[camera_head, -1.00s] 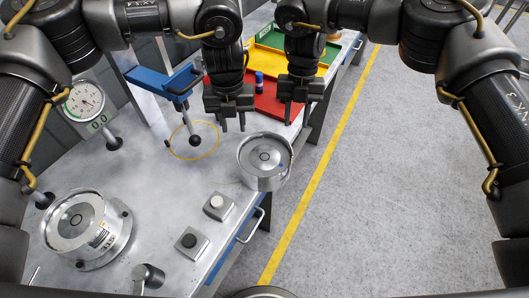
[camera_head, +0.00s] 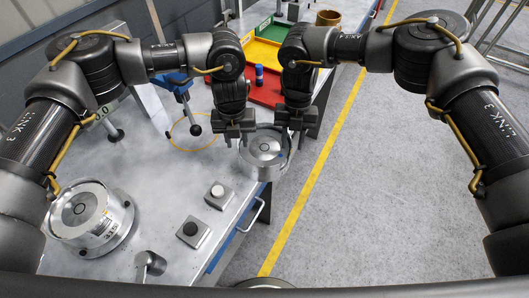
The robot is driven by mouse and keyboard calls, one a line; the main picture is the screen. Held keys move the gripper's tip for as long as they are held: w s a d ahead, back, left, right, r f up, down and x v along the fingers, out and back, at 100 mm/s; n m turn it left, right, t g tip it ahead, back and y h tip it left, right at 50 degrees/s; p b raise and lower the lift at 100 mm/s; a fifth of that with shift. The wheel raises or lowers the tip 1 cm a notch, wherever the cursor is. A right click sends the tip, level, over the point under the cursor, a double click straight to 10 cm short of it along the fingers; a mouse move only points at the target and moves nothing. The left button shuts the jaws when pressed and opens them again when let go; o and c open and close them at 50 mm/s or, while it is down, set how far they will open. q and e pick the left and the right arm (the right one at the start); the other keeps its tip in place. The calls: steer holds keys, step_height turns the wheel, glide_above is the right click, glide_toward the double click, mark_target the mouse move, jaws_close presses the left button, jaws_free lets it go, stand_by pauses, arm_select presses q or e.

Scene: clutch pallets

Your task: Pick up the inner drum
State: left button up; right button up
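A silver metal drum (camera_head: 264,168), open at the top with a round hub inside, sits at the right edge of the workbench; I take it for the inner drum. My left gripper (camera_head: 236,142) is at its left rim and my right gripper (camera_head: 295,143) at its right rim, both pointing down. The fingers of each look apart. Whether they touch the drum wall is hidden by the fingers and rim. A second silver drum-like part (camera_head: 118,222) with a wide flange and a label stands at the left of the bench.
Two button boxes, one white-topped (camera_head: 217,191) and one black-topped (camera_head: 190,229), stand in front of the drum. Floor right of the bench is clear.

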arm_select(q)
steer(key=shift+w+f, duration=0.1)
steer(key=shift+f, duration=0.4)
arm_select(e)
steer(key=shift+f, duration=0.5)
arm_select(q)
steer(key=shift+r, duration=0.1)
arm_select(e)
steer(key=shift+r, duration=0.1)
arm_select(q)
steer(key=shift+c, duration=1)
arm_select(e)
steer(key=shift+s, duration=0.1)
steer(key=shift+c, duration=1)
arm_select(q)
jaws_close()
arm_select(e)
jaws_close()
